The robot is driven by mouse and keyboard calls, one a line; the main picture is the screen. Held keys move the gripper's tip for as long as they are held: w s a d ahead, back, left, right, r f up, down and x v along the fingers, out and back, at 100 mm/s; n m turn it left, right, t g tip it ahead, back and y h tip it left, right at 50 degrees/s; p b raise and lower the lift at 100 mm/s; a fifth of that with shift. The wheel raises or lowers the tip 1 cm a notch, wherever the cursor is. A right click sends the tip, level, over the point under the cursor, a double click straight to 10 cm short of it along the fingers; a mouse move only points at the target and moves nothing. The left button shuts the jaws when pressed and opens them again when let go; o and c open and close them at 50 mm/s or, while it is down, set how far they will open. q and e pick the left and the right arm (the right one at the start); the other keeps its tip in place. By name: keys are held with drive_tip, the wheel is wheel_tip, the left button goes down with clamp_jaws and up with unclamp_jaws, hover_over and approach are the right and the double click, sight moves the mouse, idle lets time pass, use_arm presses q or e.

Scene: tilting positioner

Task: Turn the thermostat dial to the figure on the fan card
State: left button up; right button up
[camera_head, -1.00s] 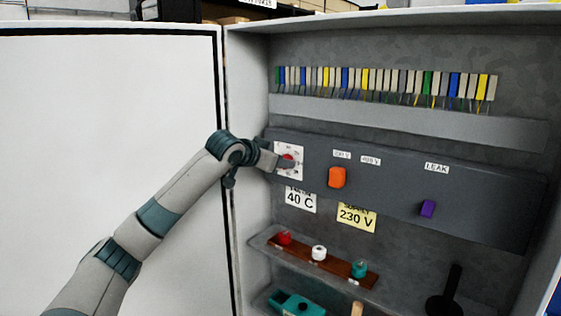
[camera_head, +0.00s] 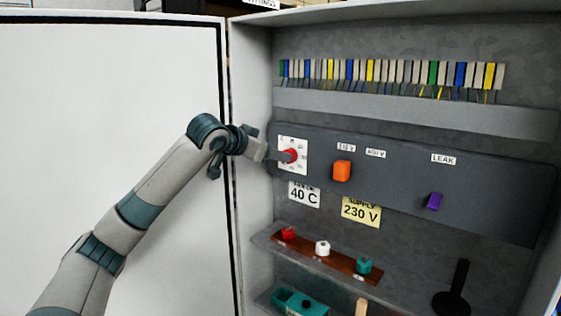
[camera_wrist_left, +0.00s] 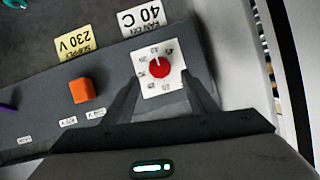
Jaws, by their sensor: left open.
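The red thermostat dial (camera_head: 291,156) sits on a white square scale plate (camera_head: 300,143) at the left of the grey panel. In the left wrist view the dial (camera_wrist_left: 160,69) shows a white pointer mark toward the picture's top; the small scale figures are too blurred to read surely. The fan card (camera_head: 303,193), below the plate, reads 40 C; it also shows in the wrist view (camera_wrist_left: 141,18). My left gripper (camera_wrist_left: 160,78) is open, its fingers on either side of the dial in that view, apparently clear of it. My right gripper is not in view.
An orange knob (camera_head: 342,171) and a purple knob (camera_head: 434,201) are on the same panel. A yellow supply card (camera_head: 361,211) reads 230 V. Below, a brown strip (camera_head: 340,261) carries red, white and teal knobs. The cabinet door (camera_head: 110,120) stands open at left.

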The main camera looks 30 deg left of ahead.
use_arm(q)
drive_tip(key=b+v, duration=0.3)
drive_tip(key=v, duration=0.8)
drive_tip(key=shift+s+b, duration=0.15)
drive_tip(key=shift+b, duration=0.2)
